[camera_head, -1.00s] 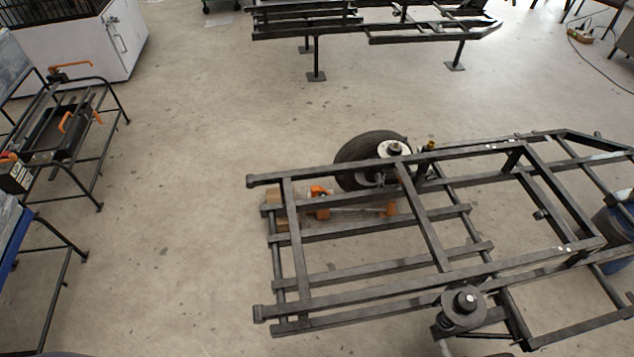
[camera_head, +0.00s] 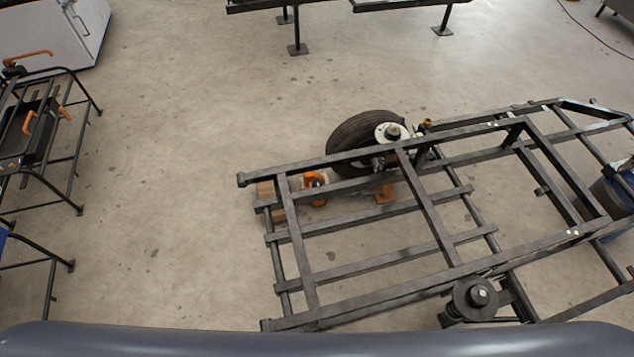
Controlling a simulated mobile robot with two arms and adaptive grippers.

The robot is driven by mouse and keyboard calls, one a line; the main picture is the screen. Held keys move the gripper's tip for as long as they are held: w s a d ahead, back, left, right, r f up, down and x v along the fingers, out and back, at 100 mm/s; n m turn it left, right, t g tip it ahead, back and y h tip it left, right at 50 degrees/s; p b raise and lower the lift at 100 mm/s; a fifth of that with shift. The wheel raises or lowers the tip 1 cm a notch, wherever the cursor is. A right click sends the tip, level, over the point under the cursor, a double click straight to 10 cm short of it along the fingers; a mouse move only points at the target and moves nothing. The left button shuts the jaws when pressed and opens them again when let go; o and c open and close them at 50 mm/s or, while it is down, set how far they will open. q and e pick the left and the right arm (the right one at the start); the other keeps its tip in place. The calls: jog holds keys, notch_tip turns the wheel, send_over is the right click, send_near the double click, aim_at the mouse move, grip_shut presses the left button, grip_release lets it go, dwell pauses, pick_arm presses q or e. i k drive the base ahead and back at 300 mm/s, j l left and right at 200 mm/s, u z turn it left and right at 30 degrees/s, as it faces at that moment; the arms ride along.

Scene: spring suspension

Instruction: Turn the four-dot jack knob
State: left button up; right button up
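An orange jack-like device (camera_head: 314,188) sits low on the floor beneath the black metal frame (camera_head: 350,259), beside the tyre (camera_head: 361,137). A second orange piece (camera_head: 385,195) shows to its right, just below the tyre. Frame bars partly cover both pieces. I cannot make out a knob or any dots on them at this size. Neither of my grippers is in view.
A wooden block (camera_head: 266,190) lies at the frame's left end. A wire-legged stand (camera_head: 62,150) with orange handles is at the left, near a white cabinet (camera_head: 58,25). The floor (camera_head: 165,190) between stand and frame is clear.

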aim_at(317, 181)
jog(key=j+z, duration=0.1)
jog(key=j, duration=0.95)
jog(key=i+j+z, duration=0.15)
jog(key=j, duration=0.25)
jog(key=i+j+z, duration=0.2)
jog(key=j, duration=0.25)
jog(key=i+j+z, duration=0.15)
jog(key=j, duration=0.3)
jog(key=i+j+z, duration=0.2)
jog(key=j, duration=0.3)
jog(key=j+z, duration=0.15)
jog(key=j, duration=0.3)
